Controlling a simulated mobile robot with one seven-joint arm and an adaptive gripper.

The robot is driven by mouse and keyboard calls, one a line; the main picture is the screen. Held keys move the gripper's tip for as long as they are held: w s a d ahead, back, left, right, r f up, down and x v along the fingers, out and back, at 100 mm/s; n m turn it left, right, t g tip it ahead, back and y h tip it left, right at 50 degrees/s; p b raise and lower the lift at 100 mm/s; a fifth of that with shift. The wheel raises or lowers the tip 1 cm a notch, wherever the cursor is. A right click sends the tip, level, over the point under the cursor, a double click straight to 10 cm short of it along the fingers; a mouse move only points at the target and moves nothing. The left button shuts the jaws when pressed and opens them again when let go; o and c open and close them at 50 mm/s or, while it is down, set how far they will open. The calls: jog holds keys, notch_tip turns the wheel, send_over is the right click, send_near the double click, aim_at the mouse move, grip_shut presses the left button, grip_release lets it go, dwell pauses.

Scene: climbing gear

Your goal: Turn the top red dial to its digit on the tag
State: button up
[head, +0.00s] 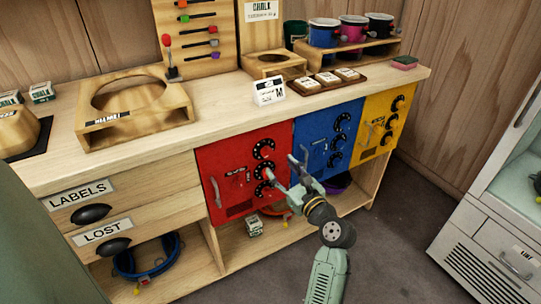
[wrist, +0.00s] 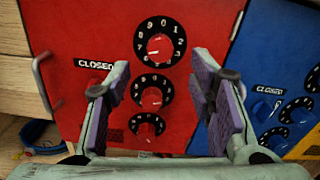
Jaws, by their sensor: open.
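The red locker door (head: 228,168) is shut and carries three black dials in a column. The top red dial (head: 263,149) has a red knob; it also shows in the wrist view (wrist: 174,31) with white digits, 0 near its top. The middle dial (wrist: 140,84) and bottom dial (wrist: 139,125) sit below it. My gripper (head: 286,168) is in front of the red door near the dials. In the wrist view my gripper (wrist: 158,70) is open and empty, its fingers apart on either side of the dial column. A white card (head: 269,91) stands on the counter; its digits are unreadable.
A blue door (head: 313,145) and a yellow door (head: 370,128) with their own dials are to the right. A handle (wrist: 42,80) and a "CLOSED" label (wrist: 94,64) are on the red door's left. The wooden counter (head: 220,122) overhangs the doors.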

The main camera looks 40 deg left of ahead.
aim_at(269, 155)
jog(key=p+x, duration=0.1)
jog(key=x, duration=0.6)
jog(key=shift+w+a, duration=0.1)
jog(key=shift+a, duration=0.25)
jog(key=shift+c, duration=0.3)
jog(key=c, duration=1.1)
